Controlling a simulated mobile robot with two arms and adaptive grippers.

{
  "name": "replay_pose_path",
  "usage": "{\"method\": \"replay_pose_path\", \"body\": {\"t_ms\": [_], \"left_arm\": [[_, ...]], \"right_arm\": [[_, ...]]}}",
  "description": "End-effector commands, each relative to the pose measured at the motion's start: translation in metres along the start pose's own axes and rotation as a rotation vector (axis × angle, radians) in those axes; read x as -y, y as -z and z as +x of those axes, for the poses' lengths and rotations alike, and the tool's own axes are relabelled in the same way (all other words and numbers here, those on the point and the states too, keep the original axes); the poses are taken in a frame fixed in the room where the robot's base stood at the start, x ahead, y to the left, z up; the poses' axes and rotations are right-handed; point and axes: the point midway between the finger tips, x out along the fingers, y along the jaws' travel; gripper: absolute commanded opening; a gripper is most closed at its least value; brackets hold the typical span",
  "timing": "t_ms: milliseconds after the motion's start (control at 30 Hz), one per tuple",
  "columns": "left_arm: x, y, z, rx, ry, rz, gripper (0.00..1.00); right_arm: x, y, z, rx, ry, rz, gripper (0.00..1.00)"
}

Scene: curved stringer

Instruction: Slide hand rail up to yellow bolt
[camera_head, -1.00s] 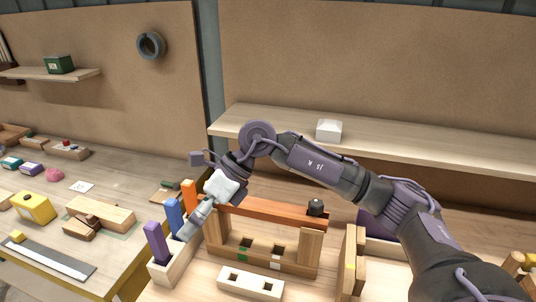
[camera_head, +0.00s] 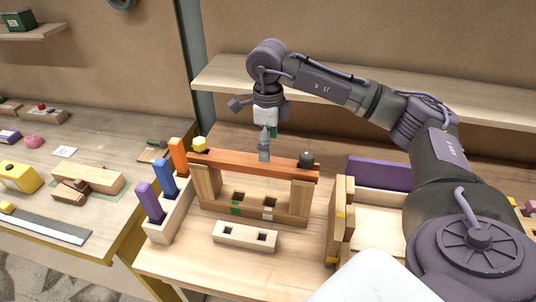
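The hand rail is an orange-brown wooden bar (camera_head: 233,163) lying across two wooden posts in the middle of the bench. A yellow bolt (camera_head: 200,144) stands at its left end, and a dark round knob (camera_head: 306,158) at its right end. My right gripper (camera_head: 264,156) points down over the middle of the rail, its fingertips at the bar between bolt and knob. The fingers show as one narrow shape, so I cannot tell whether they are open, shut or gripping the rail. My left gripper is out of view.
A wooden holder (camera_head: 163,223) with purple, blue and orange upright pieces stands left of the frame. A light block with two holes (camera_head: 245,236) lies in front. Wooden boards (camera_head: 340,218) and a purple panel (camera_head: 379,174) stand to the right. A shelf (camera_head: 225,83) runs behind.

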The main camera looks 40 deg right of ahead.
Motion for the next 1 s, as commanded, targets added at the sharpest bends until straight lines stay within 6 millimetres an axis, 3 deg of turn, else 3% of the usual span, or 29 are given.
{"method": "replay_pose_path", "body": {"t_ms": [300, 733, 767, 1000], "left_arm": [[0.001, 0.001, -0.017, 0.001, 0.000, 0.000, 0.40], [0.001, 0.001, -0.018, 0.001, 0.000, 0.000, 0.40], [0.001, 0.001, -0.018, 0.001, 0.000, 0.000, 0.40], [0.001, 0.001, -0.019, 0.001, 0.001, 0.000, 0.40]], "right_arm": [[0.000, 0.000, 0.048, -0.001, -0.003, 0.001, 0.81], [0.000, 0.000, 0.061, 0.001, -0.001, 0.000, 0.81], [0.000, 0.000, 0.061, 0.001, -0.001, 0.000, 0.80], [-0.001, 0.000, 0.060, 0.001, -0.001, 0.000, 0.40]]}}
